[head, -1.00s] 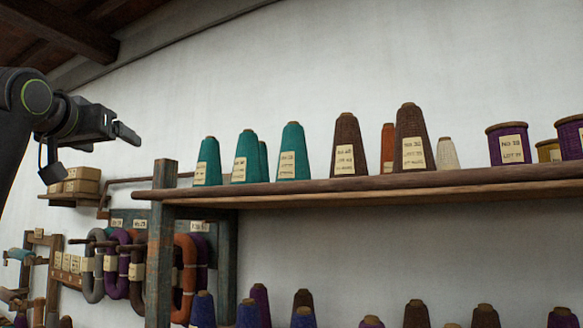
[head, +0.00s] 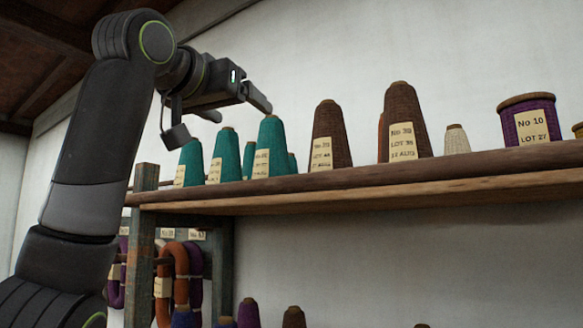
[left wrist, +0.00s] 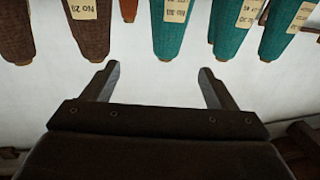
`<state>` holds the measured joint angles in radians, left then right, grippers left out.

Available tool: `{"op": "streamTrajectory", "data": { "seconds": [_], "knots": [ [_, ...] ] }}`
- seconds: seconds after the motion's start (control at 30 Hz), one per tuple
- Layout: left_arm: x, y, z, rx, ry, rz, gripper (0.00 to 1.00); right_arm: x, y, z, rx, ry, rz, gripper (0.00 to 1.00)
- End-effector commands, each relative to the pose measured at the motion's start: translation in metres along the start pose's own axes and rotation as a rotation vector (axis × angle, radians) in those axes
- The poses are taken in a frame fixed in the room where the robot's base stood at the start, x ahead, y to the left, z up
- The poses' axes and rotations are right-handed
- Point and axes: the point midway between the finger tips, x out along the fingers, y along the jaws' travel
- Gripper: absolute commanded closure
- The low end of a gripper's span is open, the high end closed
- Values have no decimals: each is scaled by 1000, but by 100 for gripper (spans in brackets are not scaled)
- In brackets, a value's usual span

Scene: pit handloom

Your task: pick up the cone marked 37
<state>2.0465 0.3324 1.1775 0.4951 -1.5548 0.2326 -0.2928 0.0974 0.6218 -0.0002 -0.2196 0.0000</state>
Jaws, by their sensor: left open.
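Teal cones stand on the upper shelf (head: 450,180), including one at the front (head: 268,138), with two brown cones, one nearer the teal ones (head: 331,125) and one further right (head: 403,105). All bear paper labels; I cannot make out a 37 on any. My left gripper (head: 243,112) is open and empty, just above the teal cones in the head view. In the left wrist view, the open jaws (left wrist: 157,78) have nothing between them; the picture is inverted, with a teal cone (left wrist: 172,35) and a brown cone marked No 29 (left wrist: 88,38) beyond the fingertips. My right gripper is out of view.
An orange cone is partly hidden behind the right brown cone. Yarn hanks (head: 180,270) hang below left, by a shelf post (head: 142,255). Several cones sit lower down.

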Motion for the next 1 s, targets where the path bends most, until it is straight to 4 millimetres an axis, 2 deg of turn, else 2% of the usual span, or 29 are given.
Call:
{"op": "streamTrajectory", "data": {
  "seconds": [0.37,0.6,0.73,1.0],
  "knots": [
    [63,-1,-5,-2,-6,0,21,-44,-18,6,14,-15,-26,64],
    [102,-1,-4,-1,-5,0,21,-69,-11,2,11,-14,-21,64],
    [115,-1,-3,-1,-4,0,21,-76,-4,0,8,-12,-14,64],
    [126,-3,-3,-1,-3,-2,21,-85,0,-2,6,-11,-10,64]
  ]
}}
